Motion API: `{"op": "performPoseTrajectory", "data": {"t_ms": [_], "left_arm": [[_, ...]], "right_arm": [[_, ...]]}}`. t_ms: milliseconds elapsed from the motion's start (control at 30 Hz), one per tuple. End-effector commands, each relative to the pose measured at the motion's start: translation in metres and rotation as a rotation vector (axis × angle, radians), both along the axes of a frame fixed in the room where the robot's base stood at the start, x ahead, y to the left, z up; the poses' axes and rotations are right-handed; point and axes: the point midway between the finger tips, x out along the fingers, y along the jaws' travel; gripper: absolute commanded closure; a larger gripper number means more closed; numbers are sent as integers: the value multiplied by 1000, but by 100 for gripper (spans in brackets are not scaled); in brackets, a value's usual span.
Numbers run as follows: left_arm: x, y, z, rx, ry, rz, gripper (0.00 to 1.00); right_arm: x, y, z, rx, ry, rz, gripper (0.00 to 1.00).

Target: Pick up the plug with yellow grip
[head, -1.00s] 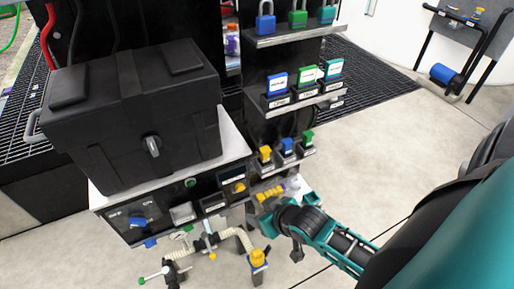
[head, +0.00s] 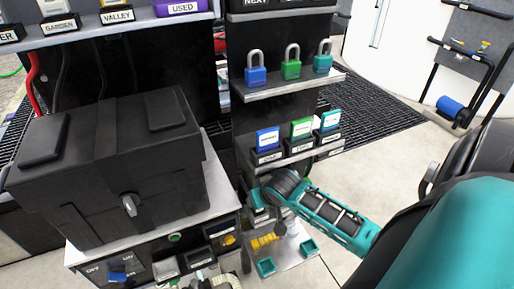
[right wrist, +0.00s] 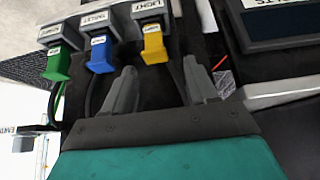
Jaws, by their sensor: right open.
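The plug with yellow grip (right wrist: 153,46) hangs in a grey labelled holder in the right wrist view. A blue plug (right wrist: 100,56) and a green plug (right wrist: 57,64) hang to its left in the same row. My right gripper (right wrist: 159,66) is open and empty. Its two grey fingers point toward the row, with the yellow plug ahead between the fingertips, apart from them as far as I can tell. In the head view the right gripper (head: 262,196) is at the plug shelf, and the arm covers the plugs there. My left gripper is not in view.
A shelf of card holders (head: 298,150) is just above my right gripper, with padlocks (head: 291,69) higher up. A black case (head: 110,170) stands left. Open floor lies right.

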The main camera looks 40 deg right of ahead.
Motion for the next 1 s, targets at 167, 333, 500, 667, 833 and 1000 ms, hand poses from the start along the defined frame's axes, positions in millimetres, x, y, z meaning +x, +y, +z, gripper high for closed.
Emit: {"op": "performPoseTrajectory", "data": {"t_ms": [167,333,500,667,833,1000], "left_arm": [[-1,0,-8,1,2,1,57],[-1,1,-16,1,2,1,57],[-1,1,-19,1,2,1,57],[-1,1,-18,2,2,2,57],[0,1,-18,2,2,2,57],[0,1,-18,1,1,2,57]], "right_arm": [[9,-6,-19,0,-1,0,43],[20,-14,-41,-1,-1,2,43],[27,-16,-51,0,-2,3,43],[28,-16,-51,0,-2,3,43],[27,-16,-51,0,-2,3,51],[27,-16,-51,0,-2,3,67]]}}
